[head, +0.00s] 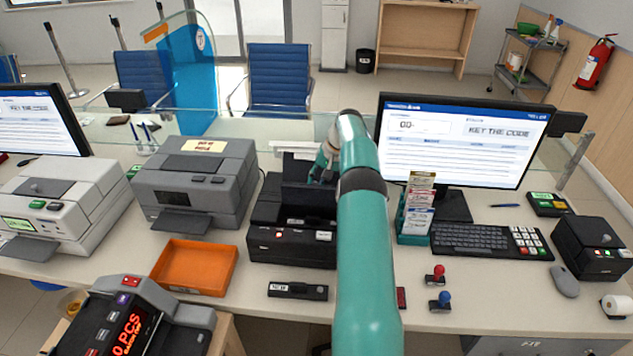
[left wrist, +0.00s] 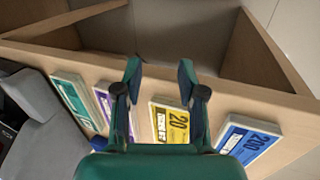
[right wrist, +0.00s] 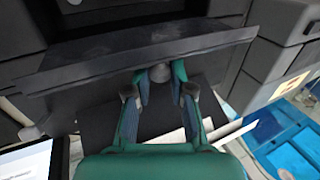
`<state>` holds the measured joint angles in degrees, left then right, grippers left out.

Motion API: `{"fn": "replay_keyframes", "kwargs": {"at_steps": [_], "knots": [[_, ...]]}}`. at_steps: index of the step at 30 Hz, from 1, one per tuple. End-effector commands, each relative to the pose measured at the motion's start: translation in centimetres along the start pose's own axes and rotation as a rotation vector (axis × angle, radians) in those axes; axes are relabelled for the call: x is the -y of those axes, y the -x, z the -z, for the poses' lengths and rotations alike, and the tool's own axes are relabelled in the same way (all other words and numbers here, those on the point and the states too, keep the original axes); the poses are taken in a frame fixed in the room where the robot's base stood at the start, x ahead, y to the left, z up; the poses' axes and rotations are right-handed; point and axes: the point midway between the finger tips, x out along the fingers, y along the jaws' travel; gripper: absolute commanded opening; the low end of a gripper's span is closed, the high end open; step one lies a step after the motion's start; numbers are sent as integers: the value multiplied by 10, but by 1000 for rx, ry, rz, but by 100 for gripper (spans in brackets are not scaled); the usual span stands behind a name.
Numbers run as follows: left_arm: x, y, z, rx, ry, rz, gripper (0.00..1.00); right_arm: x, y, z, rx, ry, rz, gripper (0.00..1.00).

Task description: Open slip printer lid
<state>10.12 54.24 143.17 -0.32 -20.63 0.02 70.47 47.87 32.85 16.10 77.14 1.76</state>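The black slip printer (head: 275,245) stands on the counter at the middle of the head view. Its dark lid (head: 305,170) stands raised and tilted up at the back. In the right wrist view the lid (right wrist: 120,58) is a wide dark plate, with a small grey knob (right wrist: 160,72) near its edge. My right gripper (right wrist: 160,78) has its fingers closed around the knob; in the head view my arm partly hides the gripper (head: 322,172) and the printer's right side.
A grey printer (head: 200,180) and an orange tray (head: 195,268) stand left of the slip printer. A monitor (head: 465,140), a slip holder (head: 414,228) and two stamps (head: 438,300) are on the right. A small black label block (head: 298,291) lies in front.

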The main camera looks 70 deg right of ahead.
Motion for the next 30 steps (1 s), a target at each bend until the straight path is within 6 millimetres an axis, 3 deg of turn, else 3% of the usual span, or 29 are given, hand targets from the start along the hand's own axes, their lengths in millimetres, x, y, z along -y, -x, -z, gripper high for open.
{"fn": "replay_keyframes", "kwargs": {"at_steps": [1, 3, 4, 14, 20, 25, 30], "knots": [[0, 0, 0, 0, 0, 0, 40, 0, -1, -1, 3, 0, 0, 31], [0, 0, 0, 0, 0, 0, 40, 0, 0, 0, 2, 0, 0, 43], [0, 0, 0, 0, 0, 0, 40, 0, 0, 0, 2, 0, 0, 44], [0, 1, 0, 0, 0, 0, 40, 1, 2, 0, 0, 1, 0, 44], [0, 1, 0, 0, 0, 0, 40, 1, 23, 1, -3, 2, 0, 44], [0, 0, 0, 0, 0, 0, 40, 0, 53, 1, -4, 2, -1, 44], [0, 0, 0, 0, 0, 0, 40, 0, 65, 1, -1, 0, 0, 44]]}}
